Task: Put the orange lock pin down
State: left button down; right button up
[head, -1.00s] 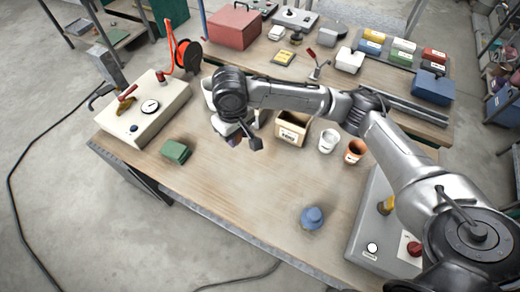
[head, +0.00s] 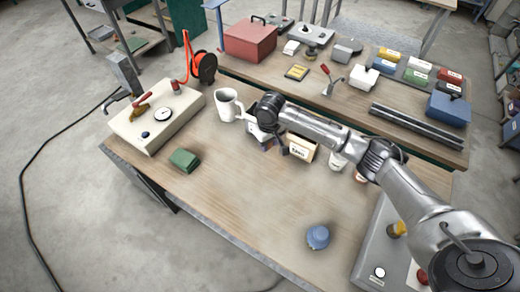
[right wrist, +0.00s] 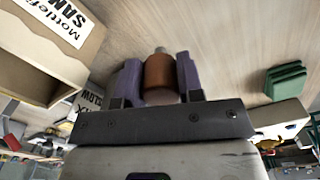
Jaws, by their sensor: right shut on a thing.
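The orange lock pin (right wrist: 158,72), an orange-brown cylinder with a grey tip, is between the purple fingers of my right gripper (right wrist: 160,80) in the right wrist view. The fingers are shut on its sides. The tip points toward the wooden tabletop; I cannot tell whether it touches. In the head view my right gripper (head: 264,143) is low over the table, between the white mug and the cardboard box, and the wrist hides the pin. My left gripper is not in view.
A white mug (head: 228,104) stands left of my right gripper and a labelled cardboard box (head: 301,152) right of it. A green block (head: 184,160) and a blue knobbed object (head: 318,236) sit nearer the front. The table between them is clear.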

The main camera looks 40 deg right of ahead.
jog(key=w, duration=0.1)
jog(key=w+f, duration=0.2)
jog(key=w, duration=0.1)
jog(key=shift+w+a+f+b, duration=0.1)
jog(key=shift+a+f+b, duration=0.05)
jog(key=shift+f+b, duration=0.45)
jog(key=shift+f, duration=1.7)
jog(key=o, duration=0.9)
jog(key=shift+f, duration=0.1)
